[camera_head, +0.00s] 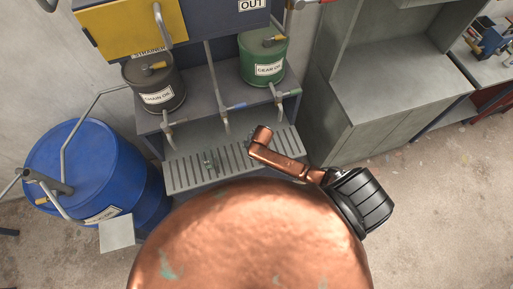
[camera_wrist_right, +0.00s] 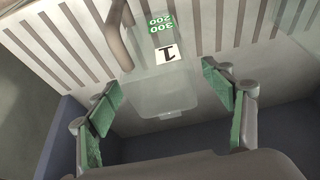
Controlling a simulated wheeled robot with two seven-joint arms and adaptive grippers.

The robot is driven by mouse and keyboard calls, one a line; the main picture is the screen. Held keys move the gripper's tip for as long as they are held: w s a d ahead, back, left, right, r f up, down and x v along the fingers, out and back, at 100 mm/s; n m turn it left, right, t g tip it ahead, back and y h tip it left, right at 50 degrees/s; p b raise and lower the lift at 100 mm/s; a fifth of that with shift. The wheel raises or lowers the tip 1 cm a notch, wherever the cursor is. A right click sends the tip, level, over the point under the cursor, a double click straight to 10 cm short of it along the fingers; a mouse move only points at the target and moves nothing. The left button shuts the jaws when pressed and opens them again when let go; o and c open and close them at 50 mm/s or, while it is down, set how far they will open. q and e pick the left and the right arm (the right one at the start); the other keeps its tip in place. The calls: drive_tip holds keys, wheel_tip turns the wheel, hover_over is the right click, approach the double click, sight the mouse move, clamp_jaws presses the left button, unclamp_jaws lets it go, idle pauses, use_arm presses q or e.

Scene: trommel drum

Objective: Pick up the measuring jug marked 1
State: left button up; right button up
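In the right wrist view the measuring jug marked 1 (camera_wrist_right: 152,94) is clear, with a white label bearing a black 1 and green scale marks of 200 and 300. Its brownish handle is at the upper left. My right gripper (camera_wrist_right: 162,85) is open, with one green-padded finger on each side of the jug. I see a gap between each pad and the jug. In the head view I cannot make out the jug or my right gripper for certain. My left gripper is not in view.
A slotted grille (camera_head: 187,173) lies below several taps. A dark drum (camera_head: 157,92), a green drum (camera_head: 263,62) and a big blue barrel (camera_head: 85,165) stand around it. A grey bench (camera_head: 405,90) is on the right. A large copper shape hides the lower middle.

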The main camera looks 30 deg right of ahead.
drive_tip(key=c, duration=1.7)
